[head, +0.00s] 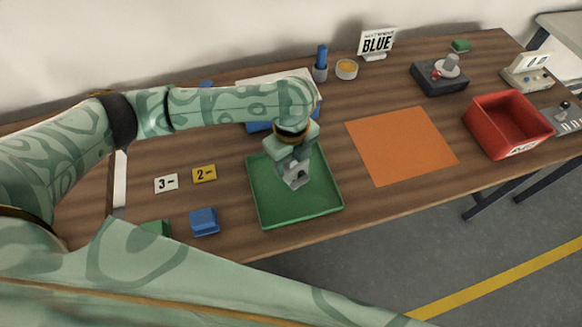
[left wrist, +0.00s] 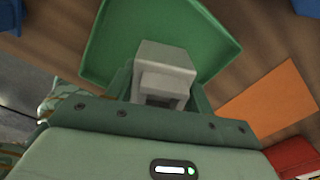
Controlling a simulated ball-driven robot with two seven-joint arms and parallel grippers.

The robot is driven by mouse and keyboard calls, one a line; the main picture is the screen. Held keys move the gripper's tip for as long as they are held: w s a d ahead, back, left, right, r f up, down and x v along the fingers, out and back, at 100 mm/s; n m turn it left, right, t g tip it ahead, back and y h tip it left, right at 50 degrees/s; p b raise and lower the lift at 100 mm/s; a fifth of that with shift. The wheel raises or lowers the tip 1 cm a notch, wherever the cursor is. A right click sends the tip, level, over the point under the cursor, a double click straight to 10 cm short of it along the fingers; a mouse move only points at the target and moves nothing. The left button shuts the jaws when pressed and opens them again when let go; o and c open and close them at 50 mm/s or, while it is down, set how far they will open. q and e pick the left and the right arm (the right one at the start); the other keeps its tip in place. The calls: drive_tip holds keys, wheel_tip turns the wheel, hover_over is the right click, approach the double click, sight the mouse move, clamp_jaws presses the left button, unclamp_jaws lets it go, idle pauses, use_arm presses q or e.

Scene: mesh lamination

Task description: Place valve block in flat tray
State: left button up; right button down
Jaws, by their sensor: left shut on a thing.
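The flat tray (head: 322,196) is green and shallow and lies near the front edge of the table. My left gripper (head: 294,172) points down over it, shut on the grey valve block (head: 297,180). In the left wrist view the block (left wrist: 166,56) sits between the fingers of the left gripper (left wrist: 163,98), with the green tray (left wrist: 215,35) behind it. I cannot tell whether the block touches the tray floor. My right gripper is not in view.
An orange mat (head: 402,145) lies right of the tray, and a red bin (head: 505,125) stands farther right. A "BLUE" sign (head: 377,43) stands at the back.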

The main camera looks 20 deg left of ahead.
sight(290, 168)
use_arm(q)
drive_tip(key=f+b, duration=0.1)
drive_tip(key=f, duration=0.1)
drive_tip(key=f+b, duration=0.1)
drive_tip(key=f, duration=0.1)
drive_tip(key=shift+w+a, duration=0.15)
drive_tip(key=shift+w, duration=0.05)
drive_tip(key=shift+r, duration=0.2)
drive_tip(key=shift+f, duration=0.1)
drive_tip(key=o, duration=1.3)
drive_tip(key=shift+c, duration=0.2)
wheel_tip(290, 168, up, 12)
drive_tip(key=p, duration=0.5)
drive_tip(key=shift+p, duration=0.3)
drive_tip(key=shift+s, duration=0.1)
